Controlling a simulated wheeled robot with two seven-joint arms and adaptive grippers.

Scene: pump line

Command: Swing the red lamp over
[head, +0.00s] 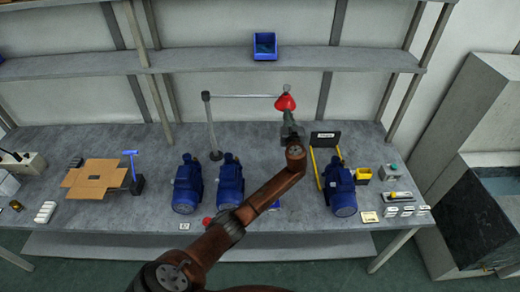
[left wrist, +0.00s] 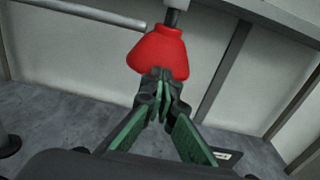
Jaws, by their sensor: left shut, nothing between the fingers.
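The red lamp (head: 285,103) hangs at the right end of a thin horizontal arm (head: 245,96) on a grey post (head: 210,125) at the back of the bench. In the left wrist view the red lamp shade (left wrist: 158,54) is straight ahead, at the fingertips. My left gripper (head: 289,120) is just below the lamp in the head view. Its green-padded fingers (left wrist: 164,88) are shut with nothing between them. The tips overlap the lower rim of the shade in the picture; I cannot tell whether they touch it. My right gripper is not in view.
Blue pumps (head: 187,185) stand on the grey bench (head: 110,210), with another blue pump (head: 340,188) by a yellow frame at the right. A flattened cardboard box (head: 97,180) lies left. A shelf (head: 200,60) with a blue bin (head: 265,46) runs above.

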